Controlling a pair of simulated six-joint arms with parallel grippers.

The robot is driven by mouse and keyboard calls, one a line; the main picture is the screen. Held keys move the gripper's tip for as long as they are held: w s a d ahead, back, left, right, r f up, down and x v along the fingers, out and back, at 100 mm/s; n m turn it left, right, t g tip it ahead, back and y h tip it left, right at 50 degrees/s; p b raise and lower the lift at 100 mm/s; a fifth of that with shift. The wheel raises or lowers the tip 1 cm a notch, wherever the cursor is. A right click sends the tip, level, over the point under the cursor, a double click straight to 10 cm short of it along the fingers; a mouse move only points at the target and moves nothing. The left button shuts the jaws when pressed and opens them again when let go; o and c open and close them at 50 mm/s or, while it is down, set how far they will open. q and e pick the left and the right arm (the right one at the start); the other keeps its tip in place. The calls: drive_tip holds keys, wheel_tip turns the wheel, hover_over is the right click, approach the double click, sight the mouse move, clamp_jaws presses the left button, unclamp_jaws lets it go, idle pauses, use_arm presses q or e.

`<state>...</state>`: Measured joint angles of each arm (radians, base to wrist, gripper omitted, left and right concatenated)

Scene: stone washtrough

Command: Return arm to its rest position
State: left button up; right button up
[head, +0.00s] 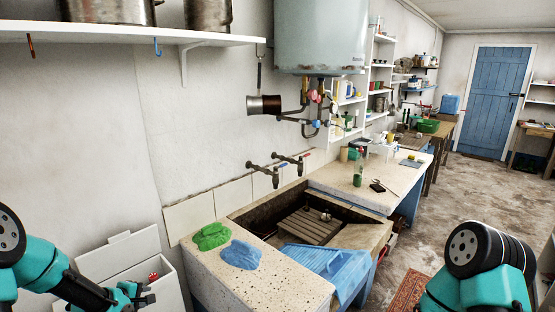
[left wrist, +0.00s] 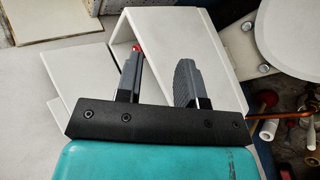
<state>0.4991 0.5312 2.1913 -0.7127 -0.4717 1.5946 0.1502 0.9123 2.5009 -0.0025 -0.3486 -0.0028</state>
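My left arm comes in at the lower left of the head view. Its gripper (head: 140,296) is over a white box (head: 171,294) with a raised lid. In the left wrist view the two dark fingers (left wrist: 160,62) stand apart with nothing visible between them. A small red thing (head: 153,277) shows at the box beside the gripper. It also shows near the left fingertip in the left wrist view (left wrist: 135,47); I cannot tell what it is. My right arm shows at the lower right of the head view, but its gripper is out of frame.
The stone trough (head: 262,278) has a green cloth (head: 211,236) and a blue cloth (head: 240,255) on its rim. A blue washboard (head: 335,266) leans at its front. A shelf (head: 120,34) hangs above left. Open floor (head: 425,215) lies to the right.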

use_arm(q)
drive_tip(key=s+d+f+m+g+h, duration=0.1)
drive_tip(key=s+d+f+m+g, duration=0.45)
drive_tip(key=d+f, duration=0.7)
drive_tip(key=s+d+f+m+g, duration=0.1)
drive_tip(key=s+d+f+m, duration=0.1)
drive_tip(key=s+d+m, duration=0.2)
drive_tip(key=s+d+f+m+g, duration=0.2)
drive_tip(key=s+d+m, duration=0.3)
drive_tip(key=s+d, duration=0.3)
drive_tip(key=s+f, duration=0.1)
drive_tip(key=s, duration=0.2)
drive_tip(key=shift+s+d+h, duration=0.3)
drive_tip(key=shift+s+d, duration=0.05)
drive_tip(key=shift+m, duration=0.25)
